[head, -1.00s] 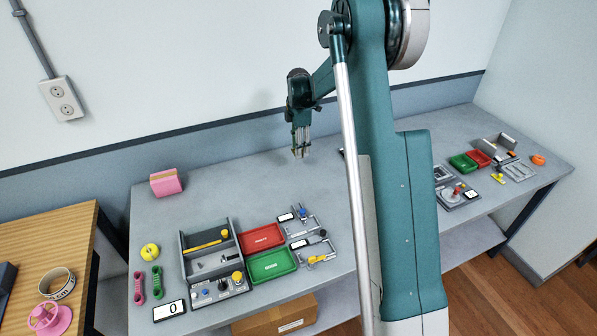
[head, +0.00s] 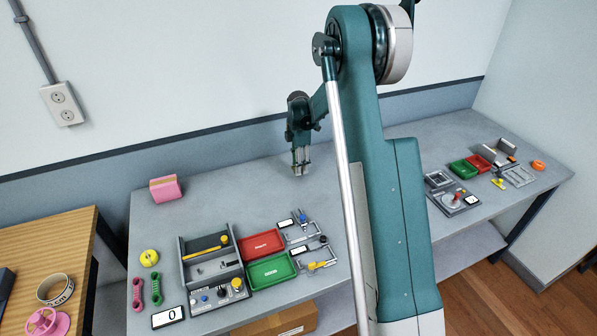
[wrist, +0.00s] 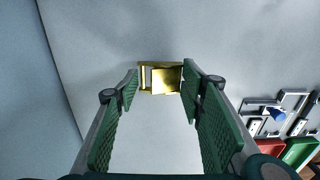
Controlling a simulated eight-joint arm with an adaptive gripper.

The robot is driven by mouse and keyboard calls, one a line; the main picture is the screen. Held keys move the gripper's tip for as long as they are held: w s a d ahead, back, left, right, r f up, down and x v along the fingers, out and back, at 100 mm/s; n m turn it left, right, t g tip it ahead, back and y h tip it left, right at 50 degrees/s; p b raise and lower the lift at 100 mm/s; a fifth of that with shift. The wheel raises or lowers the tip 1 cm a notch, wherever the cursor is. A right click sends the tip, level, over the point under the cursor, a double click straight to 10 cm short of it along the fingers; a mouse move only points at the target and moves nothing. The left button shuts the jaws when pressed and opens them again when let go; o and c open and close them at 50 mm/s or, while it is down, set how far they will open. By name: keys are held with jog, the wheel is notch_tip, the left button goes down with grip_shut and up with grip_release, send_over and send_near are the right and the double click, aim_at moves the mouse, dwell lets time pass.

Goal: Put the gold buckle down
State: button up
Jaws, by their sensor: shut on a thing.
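The gold buckle (wrist: 146,78) shows in the wrist view between my gripper's fingertips (wrist: 160,82), a small shiny frame with a flat plate. My gripper is shut on it. In the head view my gripper (head: 300,172) points down over the rear part of the grey bench (head: 220,192). The buckle is too small to make out there. I cannot tell whether the buckle touches the bench.
A red tray (head: 262,243) and a green tray (head: 270,270) lie front left of my gripper, beside a grey open box (head: 186,268). A pink block (head: 165,189) sits at the far left. The bench around my gripper looks clear.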

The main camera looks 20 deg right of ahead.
jog(key=shift+f, duration=1.75)
jog(key=shift+f, duration=0.2)
jog(key=o, duration=0.9)
jog(key=shift+r, duration=0.15)
notch_tip(320, 180, up, 12)
jog(key=shift+r, duration=0.1)
